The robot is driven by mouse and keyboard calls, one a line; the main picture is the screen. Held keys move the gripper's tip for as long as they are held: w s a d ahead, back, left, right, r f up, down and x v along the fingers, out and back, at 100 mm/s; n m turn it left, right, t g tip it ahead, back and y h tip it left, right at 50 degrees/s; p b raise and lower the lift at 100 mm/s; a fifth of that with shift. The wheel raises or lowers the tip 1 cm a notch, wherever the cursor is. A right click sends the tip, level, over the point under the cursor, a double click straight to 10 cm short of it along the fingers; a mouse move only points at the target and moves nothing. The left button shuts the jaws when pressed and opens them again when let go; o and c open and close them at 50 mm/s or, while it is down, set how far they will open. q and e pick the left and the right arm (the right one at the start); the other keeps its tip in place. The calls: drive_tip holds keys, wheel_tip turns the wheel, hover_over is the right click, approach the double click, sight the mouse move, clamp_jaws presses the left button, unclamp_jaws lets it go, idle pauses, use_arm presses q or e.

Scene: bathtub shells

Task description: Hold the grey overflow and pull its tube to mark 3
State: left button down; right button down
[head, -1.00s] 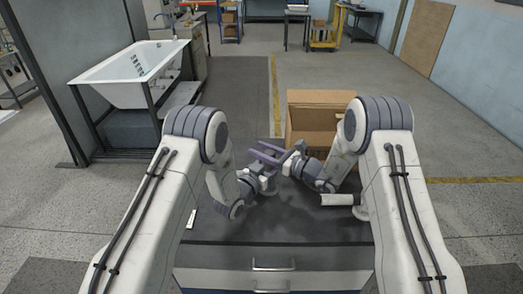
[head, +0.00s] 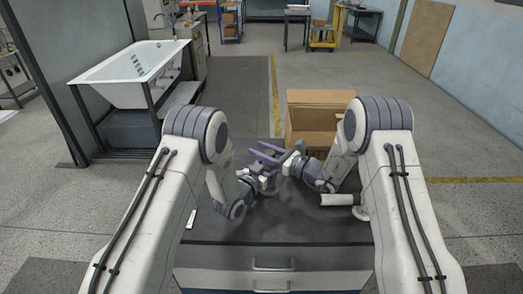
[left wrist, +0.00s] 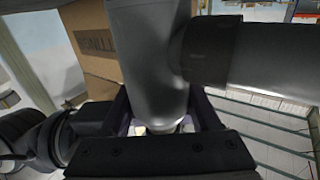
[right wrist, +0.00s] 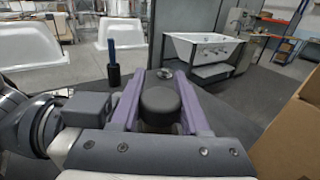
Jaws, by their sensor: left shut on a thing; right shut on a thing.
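The grey overflow shows large in the left wrist view as an upright grey pipe (left wrist: 148,60) with a dark collar (left wrist: 212,50) and a grey tube (left wrist: 275,58) running off to the right. My left gripper (left wrist: 165,115) is shut on the upright pipe. My right gripper (right wrist: 163,95) is shut on a dark round-ended part (right wrist: 160,102) between its purple fingers. In the head view my left gripper (head: 262,168) and right gripper (head: 272,155) are close together above the dark worktop. The arms hide much of the overflow there. Mark 3 cannot be made out.
An open cardboard box (head: 305,123) stands beyond the worktop (head: 285,222), close to the right gripper. A small white strip (head: 191,218) lies on the worktop's left side. A white bathtub (head: 130,75) on a dark frame stands back left. The front of the worktop is clear.

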wheel_tip(320, 180, up, 6)
idle(0.4)
drive_tip(key=shift+c, duration=1.9)
unclamp_jaws()
drive_tip(key=shift+d, duration=0.1)
drive_tip(key=v, duration=1.2)
